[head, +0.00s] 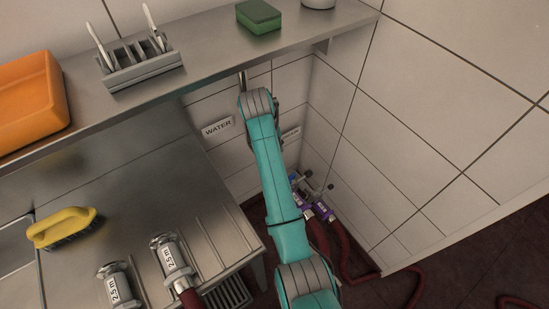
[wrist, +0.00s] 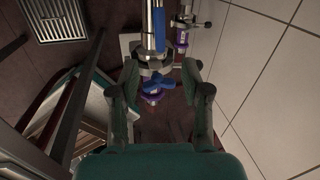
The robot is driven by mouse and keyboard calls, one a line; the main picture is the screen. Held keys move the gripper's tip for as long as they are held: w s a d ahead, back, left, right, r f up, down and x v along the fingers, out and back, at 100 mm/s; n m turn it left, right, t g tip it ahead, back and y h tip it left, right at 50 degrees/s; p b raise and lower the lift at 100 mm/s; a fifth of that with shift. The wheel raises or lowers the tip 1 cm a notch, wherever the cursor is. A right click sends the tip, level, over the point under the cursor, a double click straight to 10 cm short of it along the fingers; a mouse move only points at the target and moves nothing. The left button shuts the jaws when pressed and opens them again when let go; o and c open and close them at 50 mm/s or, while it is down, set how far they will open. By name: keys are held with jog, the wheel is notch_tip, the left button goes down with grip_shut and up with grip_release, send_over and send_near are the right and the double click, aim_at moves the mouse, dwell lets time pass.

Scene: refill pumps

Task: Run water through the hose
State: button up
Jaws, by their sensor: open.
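My gripper (wrist: 163,78) is open in the wrist view, its two dark fingers apart. Between and just beyond them is a metal pipe fitting (wrist: 152,58) with blue handles (wrist: 157,81) and a purple collar (wrist: 152,98). Contact with it cannot be told. A second fitting with a purple band (wrist: 182,39) stands beside it at upper right. In the head view the purple fittings (head: 320,209) show low in the wall corner, partly behind my arm; my gripper is hidden there. A dark red hose (head: 347,252) lies near them. A WATER label (head: 217,128) is on the wall.
Two metal couplings marked 2.5 m (head: 172,256) (head: 117,285) lie on the steel counter near a yellow brush (head: 62,228). The shelf above holds an orange tub (head: 30,100), a rack (head: 140,66) and a green sponge (head: 259,16). Tiled walls are close at right.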

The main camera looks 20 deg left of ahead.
jog(key=shift+s+a+r, duration=0.1)
jog(key=shift+r, duration=0.5)
jog(key=shift+s+a+r, duration=0.1)
jog(key=shift+r, duration=0.5)
jog(key=shift+d, duration=0.1)
dwell(3.8)
jog(key=w+d+f+g+y, duration=0.2)
jog(key=d+y, duration=0.4)
jog(key=d, duration=0.1)
jog(key=shift+m, duration=0.3)
jog(key=x, duration=1.1)
jog(key=shift+w+a+r, duration=0.1)
jog(key=shift+w+a, duration=0.05)
jog(key=shift+c, duration=0.2)
grip_shut()
